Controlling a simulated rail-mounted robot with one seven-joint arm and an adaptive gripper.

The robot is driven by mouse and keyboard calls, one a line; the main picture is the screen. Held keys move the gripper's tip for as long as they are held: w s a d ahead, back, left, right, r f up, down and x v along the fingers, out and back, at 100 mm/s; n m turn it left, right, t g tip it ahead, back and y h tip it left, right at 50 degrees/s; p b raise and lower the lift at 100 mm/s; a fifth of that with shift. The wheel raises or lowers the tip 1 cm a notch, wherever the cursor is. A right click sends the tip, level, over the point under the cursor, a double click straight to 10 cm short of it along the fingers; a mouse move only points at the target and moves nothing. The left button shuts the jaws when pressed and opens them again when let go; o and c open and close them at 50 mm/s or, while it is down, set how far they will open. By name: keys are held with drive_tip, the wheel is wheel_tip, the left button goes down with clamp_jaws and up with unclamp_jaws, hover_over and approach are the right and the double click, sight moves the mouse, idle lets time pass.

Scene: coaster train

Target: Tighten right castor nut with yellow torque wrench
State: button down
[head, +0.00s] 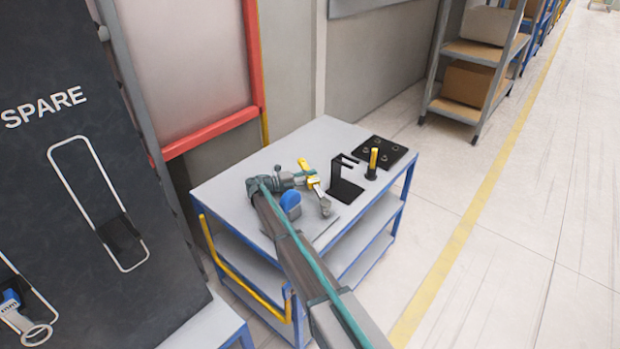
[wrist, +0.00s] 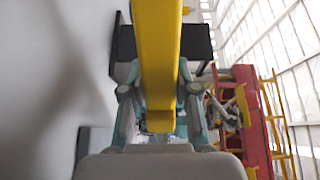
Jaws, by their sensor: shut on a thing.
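My gripper (head: 311,181) is over the grey top of a trolley (head: 240,187) and is shut on the yellow torque wrench (head: 306,166). In the wrist view the wrench (wrist: 158,60) is a long yellow bar running from the top edge down between my two fingers (wrist: 160,105). A grey metal piece (head: 325,207) shows just below the wrench in the head view; I cannot tell whether they touch. A blue rounded part (head: 290,200) stands close beside my arm, partly hidden by it. I cannot make out the right castor nut.
A black angled stand (head: 345,188) stands right of my gripper. Behind it are an upright yellow-handled tool (head: 373,160) in a black holder and a black plate (head: 381,150) with several round fittings. A dark SPARE board (head: 60,200) stands at left. The floor (head: 520,240) at right is clear.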

drive_tip(key=shift+f, duration=0.8)
idle(1.4)
drive_tip(key=shift+w+d+m+g+h+p, duration=0.15)
drive_tip(key=shift+d+m+g+p, duration=0.25)
drive_tip(key=shift+d+g+p, duration=0.2)
drive_tip(key=shift+w+d+m+g+h+p, duration=0.15)
drive_tip(key=shift+d+m+g+p, duration=0.3)
drive_tip(key=shift+p, duration=0.25)
idle(0.5)
drive_tip(key=shift+d+m+g+p, duration=0.75)
drive_tip(key=shift+d+g+p, duration=0.5)
drive_tip(key=shift+g, duration=0.2)
idle(1.0)
drive_tip(key=shift+r, duration=0.2)
